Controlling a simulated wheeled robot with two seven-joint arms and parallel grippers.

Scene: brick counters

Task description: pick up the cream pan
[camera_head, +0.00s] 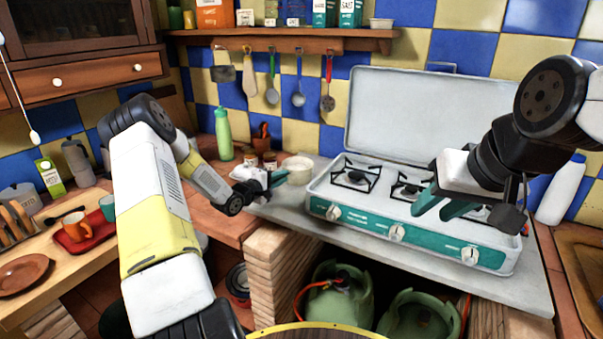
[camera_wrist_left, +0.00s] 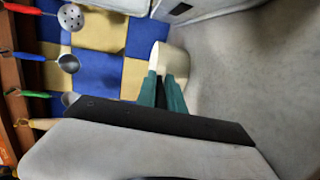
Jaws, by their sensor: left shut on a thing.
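The cream pan (camera_head: 299,170) is a small round pale pan left of the stove at the back of the counter. In the left wrist view the cream pan (camera_wrist_left: 173,60) shows just beyond my fingertips. My left gripper (camera_head: 277,178) reaches it from the left, its green fingers (camera_wrist_left: 164,92) close together and shut at the pan's near side. The handle is hidden between the fingers. I cannot tell whether the pan touches the counter. My right gripper (camera_head: 447,207) hangs over the right part of the stove, its green fingers apart and empty.
The white and teal camping stove (camera_head: 350,211), lid raised, stands right of the pan. Small jars (camera_head: 260,160) and a green bottle (camera_head: 223,134) stand behind my left gripper. Utensils hang on the tiled wall. The grey counter (camera_head: 285,213) is bare in front of the pan.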

